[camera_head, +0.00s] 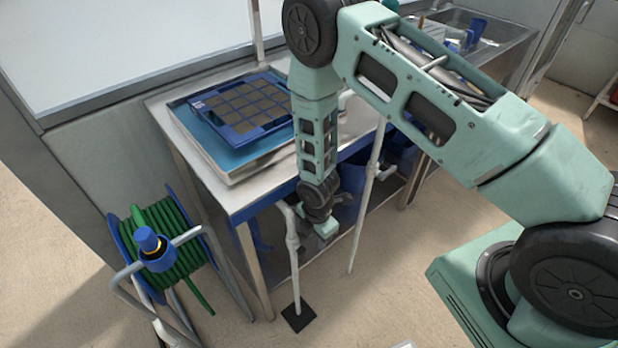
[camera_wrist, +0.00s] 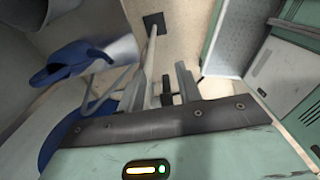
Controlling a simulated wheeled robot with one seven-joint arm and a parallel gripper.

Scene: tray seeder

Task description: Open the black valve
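My gripper (camera_wrist: 160,84) points down beside the table's front edge. In the wrist view its two grey fingers stand apart. A small dark part (camera_wrist: 167,88) shows between them, next to a pale upright pipe (camera_wrist: 150,58); it may be the black valve, but it is too small to tell. I cannot tell whether the fingers touch it. In the head view the pipe (camera_head: 293,268) rises from a square black foot (camera_head: 298,316), close to the left of my gripper. My wrist hides the area around the fingertips there.
A metal table (camera_head: 165,124) holds a blue seed tray (camera_head: 236,137) with dark cells. A green hose reel (camera_head: 170,232) stands on the floor at left. A second pale pipe (camera_head: 366,200) stands to the right. A sink (camera_head: 470,25) is at the back.

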